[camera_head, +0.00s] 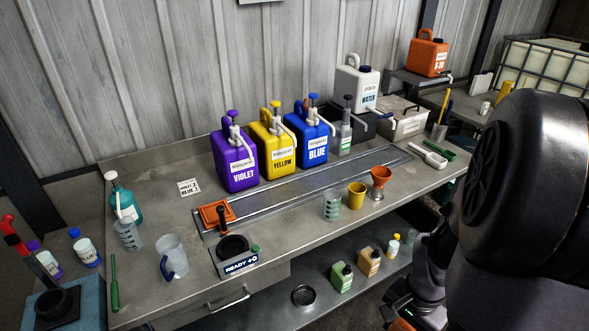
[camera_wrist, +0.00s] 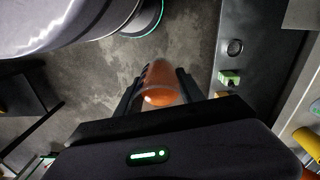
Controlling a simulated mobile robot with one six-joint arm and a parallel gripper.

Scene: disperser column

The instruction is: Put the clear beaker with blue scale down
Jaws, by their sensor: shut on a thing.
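My gripper (camera_wrist: 158,88) is shut on a see-through cup-shaped vessel (camera_wrist: 160,72) with orange showing in it, in the wrist view. In the head view, a clear beaker with bluish marks (camera_head: 127,235) stands at the bench's left end, and a clear beaker with green marks (camera_head: 332,206) stands right of centre. My fingertips cannot be made out in the head view.
The workbench (camera_head: 300,222) holds violet, yellow and blue dispensers, a clear jug (camera_head: 172,260), a yellow cup (camera_head: 356,195) and an orange funnel (camera_head: 380,179). Small bottles (camera_head: 342,277) stand on the lower shelf.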

